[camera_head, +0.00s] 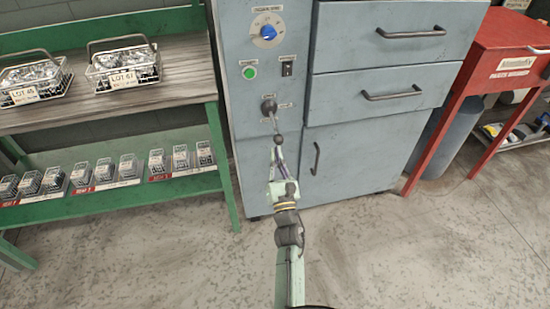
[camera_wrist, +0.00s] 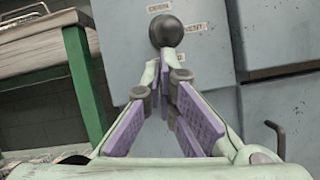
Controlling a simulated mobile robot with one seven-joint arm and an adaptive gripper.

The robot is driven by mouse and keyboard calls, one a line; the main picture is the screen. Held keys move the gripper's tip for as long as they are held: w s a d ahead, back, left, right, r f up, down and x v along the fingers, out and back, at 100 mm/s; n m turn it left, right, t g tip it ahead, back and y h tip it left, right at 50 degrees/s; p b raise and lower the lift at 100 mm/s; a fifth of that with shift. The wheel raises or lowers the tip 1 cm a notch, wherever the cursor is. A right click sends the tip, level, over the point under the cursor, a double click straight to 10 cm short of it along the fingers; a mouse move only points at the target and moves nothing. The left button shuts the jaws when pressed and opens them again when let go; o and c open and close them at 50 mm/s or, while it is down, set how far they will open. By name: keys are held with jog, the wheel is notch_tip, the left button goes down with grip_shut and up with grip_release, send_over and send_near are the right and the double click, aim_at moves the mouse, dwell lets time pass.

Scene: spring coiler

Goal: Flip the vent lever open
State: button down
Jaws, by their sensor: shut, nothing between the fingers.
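The vent lever (camera_head: 273,119) is on the front of the grey-blue cabinet. It has a dark round pivot (camera_head: 268,105) and a thin rod slanting down to a dark ball knob (camera_head: 278,139). In the wrist view the ball knob (camera_wrist: 166,30) is large, just beyond my fingertips, beside a label reading "VENT". My gripper (camera_head: 277,152) is just below the knob, pointing up at it. In the wrist view its purple-padded fingers (camera_wrist: 168,72) come together at the tips with nothing between them. I cannot tell whether the fingertips touch the knob.
The cabinet (camera_head: 260,72) also carries a blue dial (camera_head: 268,32), a green button (camera_head: 249,72) and a black switch (camera_head: 287,66). Drawer handles (camera_head: 392,95) stick out at right. A green-framed bench (camera_head: 120,107) with baskets stands left, a red table (camera_head: 490,40) right. Floor in front is clear.

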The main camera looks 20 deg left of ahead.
aim_at(277, 144)
jog(key=r, duration=0.2)
jog(key=s+r+p, duration=0.1)
jog(key=r, duration=0.1)
jog(key=d+r, duration=0.1)
jog(key=r, duration=0.1)
jog(key=shift+s+r+p, duration=0.2)
jog(key=shift+r+p, duration=0.1)
jog(key=shift+p, duration=0.05)
jog(key=shift+w+a+r+p, duration=0.1)
jog(key=shift+r+p, duration=0.5)
jog(key=shift+r, duration=0.8)
